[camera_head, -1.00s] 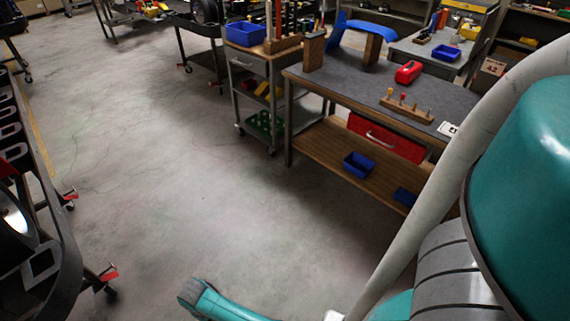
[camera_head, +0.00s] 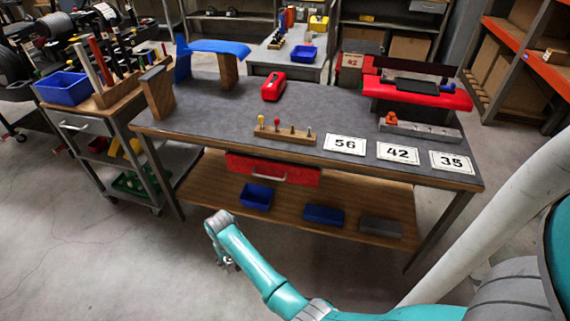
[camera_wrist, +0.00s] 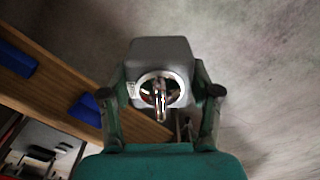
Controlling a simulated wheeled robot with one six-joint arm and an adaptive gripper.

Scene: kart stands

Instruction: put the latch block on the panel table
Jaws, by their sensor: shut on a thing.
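My gripper (camera_wrist: 161,100) is shut on the latch block (camera_wrist: 162,55), a grey block with a round metal ring and latch lever on its face. The fingers are on its left and right sides in the wrist view. In the head view my gripper (camera_head: 228,264) hangs in front of a grey-topped table, below its top; the block is hard to make out there.
The tabletop also holds a red device (camera_head: 274,86), a wooden peg rack (camera_head: 286,132), a blue curved piece on wooden blocks (camera_head: 218,47), a grey peg strip (camera_head: 420,131) and a red-and-black fixture (camera_head: 415,90). A tool cart (camera_head: 80,125) stands left. Bare top lies behind the cards.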

